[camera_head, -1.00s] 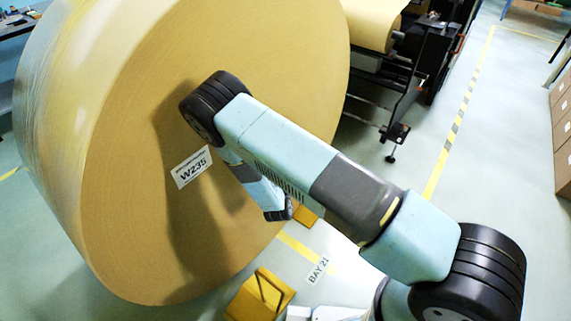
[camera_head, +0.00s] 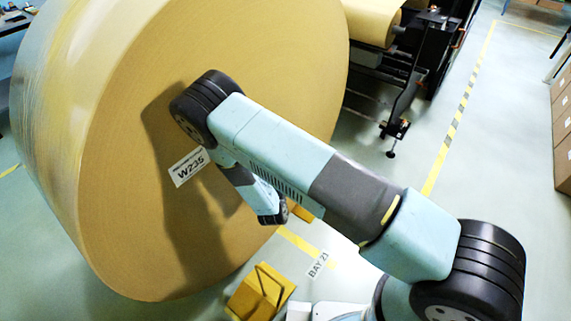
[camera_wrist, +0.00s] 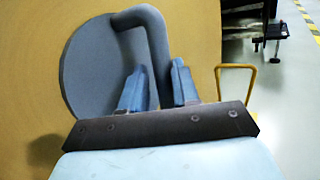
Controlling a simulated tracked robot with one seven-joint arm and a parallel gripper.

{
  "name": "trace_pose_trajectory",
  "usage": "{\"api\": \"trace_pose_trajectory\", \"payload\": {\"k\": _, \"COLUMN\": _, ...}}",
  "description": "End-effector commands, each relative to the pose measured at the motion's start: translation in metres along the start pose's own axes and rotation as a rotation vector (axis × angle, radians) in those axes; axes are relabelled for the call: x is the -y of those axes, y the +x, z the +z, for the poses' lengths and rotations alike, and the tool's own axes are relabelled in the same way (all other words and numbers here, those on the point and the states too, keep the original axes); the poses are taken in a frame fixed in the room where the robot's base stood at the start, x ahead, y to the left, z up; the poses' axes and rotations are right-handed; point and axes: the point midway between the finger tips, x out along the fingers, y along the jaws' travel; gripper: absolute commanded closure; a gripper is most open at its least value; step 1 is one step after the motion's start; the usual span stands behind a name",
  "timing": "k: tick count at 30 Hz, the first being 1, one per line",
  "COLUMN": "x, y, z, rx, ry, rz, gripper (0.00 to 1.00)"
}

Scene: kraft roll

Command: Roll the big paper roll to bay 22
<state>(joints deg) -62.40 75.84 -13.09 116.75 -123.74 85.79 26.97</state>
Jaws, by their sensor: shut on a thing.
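The big kraft paper roll (camera_head: 250,60) stands on its curved side, its flat face towards me, with a white W235 label (camera_head: 187,167). In the wrist view its brown face (camera_wrist: 30,70) fills the left and back. A grey round disc (camera_wrist: 88,65) with a bent grey handle (camera_wrist: 150,22) sits against that face. My gripper (camera_wrist: 158,86) is shut on the handle, one blue finger on each side. In the head view the gripper is hidden by my arm. A floor label reads BAY 21 (camera_head: 318,264). No bay 22 label shows.
A black machine frame (camera_head: 430,60) stands behind right. Cardboard boxes (camera_head: 562,125) line the right edge. The striped aisle is clear.

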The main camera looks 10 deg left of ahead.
Motion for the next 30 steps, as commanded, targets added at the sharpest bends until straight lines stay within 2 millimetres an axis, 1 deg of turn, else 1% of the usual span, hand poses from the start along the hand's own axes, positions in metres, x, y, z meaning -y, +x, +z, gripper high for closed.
{"api": "trace_pose_trajectory", "payload": {"k": 1, "x": -0.023, "y": -0.003, "z": -0.001, "rx": -0.003, "ry": 0.028, "rz": 0.038, "gripper": 1.0}}
{"api": "trace_pose_trajectory", "payload": {"k": 2, "x": -0.026, "y": -0.006, "z": -0.002, "rx": -0.004, "ry": 0.029, "rz": 0.04, "gripper": 1.0}}
{"api": "trace_pose_trajectory", "payload": {"k": 7, "x": -0.025, "y": -0.005, "z": -0.001, "rx": -0.001, "ry": 0.029, "rz": 0.037, "gripper": 1.0}}
{"api": "trace_pose_trajectory", "payload": {"k": 8, "x": -0.028, "y": -0.009, "z": -0.002, "rx": -0.002, "ry": 0.03, "rz": 0.039, "gripper": 1.0}}
{"api": "trace_pose_trajectory", "payload": {"k": 10, "x": -0.026, "y": -0.007, "z": -0.001, "rx": 0.0, "ry": 0.029, "rz": 0.036, "gripper": 1.0}}
{"api": "trace_pose_trajectory", "payload": {"k": 11, "x": -0.029, "y": -0.011, "z": -0.002, "rx": -0.002, "ry": 0.03, "rz": 0.039, "gripper": 1.0}}
{"api": "trace_pose_trajectory", "payload": {"k": 13, "x": -0.027, "y": -0.009, "z": -0.001, "rx": 0.0, "ry": 0.029, "rz": 0.036, "gripper": 1.0}}
{"api": "trace_pose_trajectory", "payload": {"k": 14, "x": -0.029, "y": -0.012, "z": -0.002, "rx": -0.001, "ry": 0.029, "rz": 0.038, "gripper": 1.0}}
{"api": "trace_pose_trajectory", "payload": {"k": 22, "x": -0.031, "y": -0.015, "z": -0.002, "rx": 0.0, "ry": 0.028, "rz": 0.036, "gripper": 1.0}}
{"api": "trace_pose_trajectory", "payload": {"k": 24, "x": -0.032, "y": -0.017, "z": -0.002, "rx": 0.001, "ry": 0.028, "rz": 0.035, "gripper": 1.0}}
{"api": "trace_pose_trajectory", "payload": {"k": 25, "x": -0.036, "y": -0.021, "z": -0.003, "rx": -0.001, "ry": 0.029, "rz": 0.038, "gripper": 1.0}}
{"api": "trace_pose_trajectory", "payload": {"k": 27, "x": -0.034, "y": -0.019, "z": -0.002, "rx": 0.001, "ry": 0.028, "rz": 0.035, "gripper": 1.0}}
{"api": "trace_pose_trajectory", "payload": {"k": 28, "x": -0.036, "y": -0.022, "z": -0.003, "rx": 0.0, "ry": 0.029, "rz": 0.036, "gripper": 1.0}}
{"api": "trace_pose_trajectory", "payload": {"k": 30, "x": -0.035, "y": -0.021, "z": -0.002, "rx": 0.001, "ry": 0.028, "rz": 0.035, "gripper": 1.0}}
